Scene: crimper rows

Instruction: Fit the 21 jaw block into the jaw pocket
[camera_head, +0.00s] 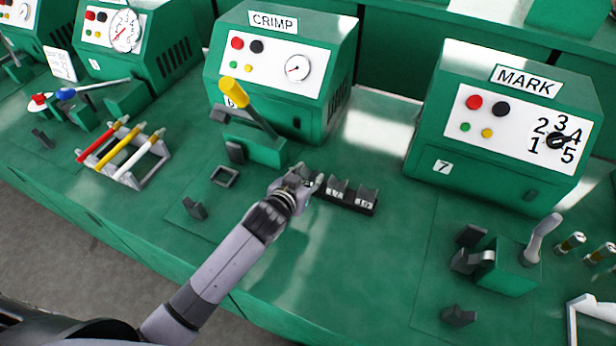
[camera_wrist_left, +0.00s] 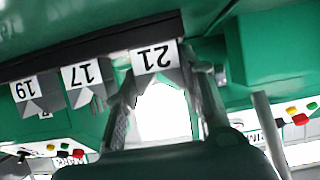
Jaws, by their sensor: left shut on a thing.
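The 21 jaw block (camera_wrist_left: 154,60) is a dark block with a white label, at the end of the black rack (camera_head: 345,207) beside two similar blocks. My left gripper (camera_head: 308,182) is at the left end of this rack and hides the block in the head view. In the left wrist view the fingers (camera_wrist_left: 165,95) are on either side of the 21 block, shut on it. I cannot tell whether it is still seated in the rack. A small square frame with a hollow (camera_head: 224,176) and a dark upright piece (camera_head: 235,152) stand by the crimp press; I cannot tell which is the jaw pocket.
Blocks 17 (camera_head: 337,188) and 19 (camera_head: 364,197) stand in the rack. The CRIMP machine (camera_head: 280,70) with its yellow-handled lever (camera_head: 248,105) is behind. The MARK machine (camera_head: 505,130) is right. A small dark part (camera_head: 194,208) lies left. The bench between it and the arm is clear.

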